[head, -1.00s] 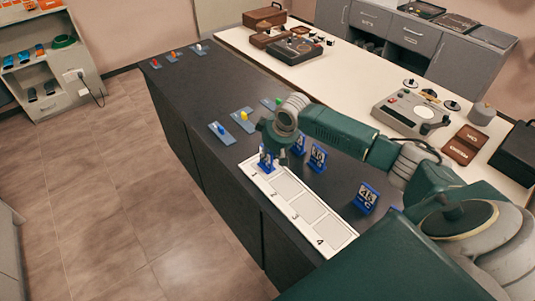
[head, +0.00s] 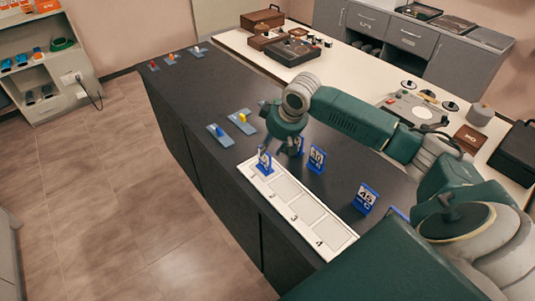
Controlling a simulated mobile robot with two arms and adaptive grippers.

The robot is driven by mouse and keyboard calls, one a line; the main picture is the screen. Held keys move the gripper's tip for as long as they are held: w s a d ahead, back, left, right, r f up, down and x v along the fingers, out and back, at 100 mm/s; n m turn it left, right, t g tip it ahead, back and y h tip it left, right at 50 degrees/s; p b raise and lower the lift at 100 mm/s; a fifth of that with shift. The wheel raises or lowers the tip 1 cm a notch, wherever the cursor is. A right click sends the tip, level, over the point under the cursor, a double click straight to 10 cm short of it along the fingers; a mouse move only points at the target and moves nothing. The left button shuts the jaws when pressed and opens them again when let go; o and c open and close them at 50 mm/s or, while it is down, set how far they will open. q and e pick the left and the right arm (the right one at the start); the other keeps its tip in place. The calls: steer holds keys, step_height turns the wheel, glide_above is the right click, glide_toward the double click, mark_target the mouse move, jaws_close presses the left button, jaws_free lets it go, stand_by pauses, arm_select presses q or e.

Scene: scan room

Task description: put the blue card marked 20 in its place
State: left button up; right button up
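A white board (head: 318,228) with numbered places lies along the near edge of the dark counter. A blue card (head: 264,163) stands upright in the place at its far end; its number is too small to read surely. My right gripper (head: 281,150) is above the counter just right of that card, its fingers apart and seemingly empty. Behind the board stand a blue card that looks marked 10 (head: 317,158), a card marked 45 (head: 366,199) and two partly hidden blue cards, one beside my gripper (head: 301,146), one behind my arm (head: 398,213). My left gripper is out of view.
Small trays with coloured pieces, such as one with a yellow piece (head: 242,122), lie farther along the dark counter (head: 210,90). A pale table (head: 345,80) with devices and boxes adjoins it. The other places on the board are empty.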

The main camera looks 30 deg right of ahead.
steer(key=shift+v, duration=2.3)
